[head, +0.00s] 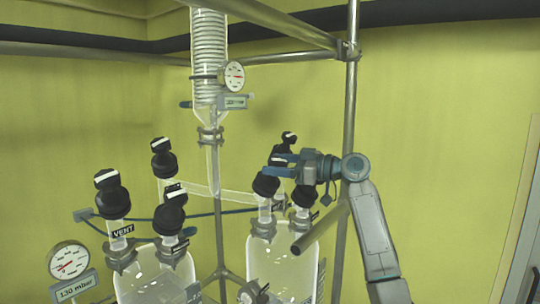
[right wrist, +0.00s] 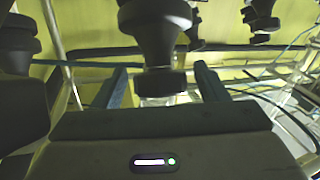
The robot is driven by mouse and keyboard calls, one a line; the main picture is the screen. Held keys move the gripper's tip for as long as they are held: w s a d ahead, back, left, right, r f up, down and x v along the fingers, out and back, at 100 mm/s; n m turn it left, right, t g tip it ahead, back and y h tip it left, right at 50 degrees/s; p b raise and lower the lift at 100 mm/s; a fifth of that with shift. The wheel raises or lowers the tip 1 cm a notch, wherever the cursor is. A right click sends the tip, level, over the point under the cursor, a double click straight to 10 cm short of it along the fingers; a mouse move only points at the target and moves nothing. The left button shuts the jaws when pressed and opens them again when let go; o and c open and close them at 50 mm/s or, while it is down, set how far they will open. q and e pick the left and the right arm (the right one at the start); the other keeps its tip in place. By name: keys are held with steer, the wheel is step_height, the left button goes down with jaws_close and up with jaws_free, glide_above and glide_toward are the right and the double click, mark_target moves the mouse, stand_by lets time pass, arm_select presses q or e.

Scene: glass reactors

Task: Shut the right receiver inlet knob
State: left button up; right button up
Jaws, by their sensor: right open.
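The right receiver (head: 283,265) is a clear glass vessel with black knobs on its necks: a rear knob (head: 286,143), a front left knob (head: 265,185) and a front right knob (head: 303,196). I see no readable label that marks the inlet knob. My right gripper (head: 278,165) is open, its blue fingers pointing left among these knobs. In the right wrist view a black knob (right wrist: 158,40) shows between the two spread fingers, with space on both sides. I cannot tell which knob it is. My left gripper is out of view.
A gauge (head: 69,260) reads by a "130 mbar" plate. A glass condenser (head: 208,60) hangs above. A metal frame post (head: 350,95) stands close to my right arm.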

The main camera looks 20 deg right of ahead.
steer(key=shift+x, duration=0.85)
steer(key=shift+w+a+p, duration=0.15)
steer(key=shift+a+p, duration=0.1)
steer(key=shift+p, duration=0.05)
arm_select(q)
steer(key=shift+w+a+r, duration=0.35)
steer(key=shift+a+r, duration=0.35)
arm_select(e)
steer(key=shift+d, duration=0.15)
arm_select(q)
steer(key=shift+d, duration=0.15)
arm_select(e)
steer(key=c, duration=1)
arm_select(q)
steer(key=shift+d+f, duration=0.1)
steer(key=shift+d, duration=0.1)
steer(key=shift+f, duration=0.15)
arm_select(e)
steer(key=shift+m+t+h, duration=0.3)
steer(key=shift+m+t, duration=0.2)
steer(key=shift+m, duration=0.1)
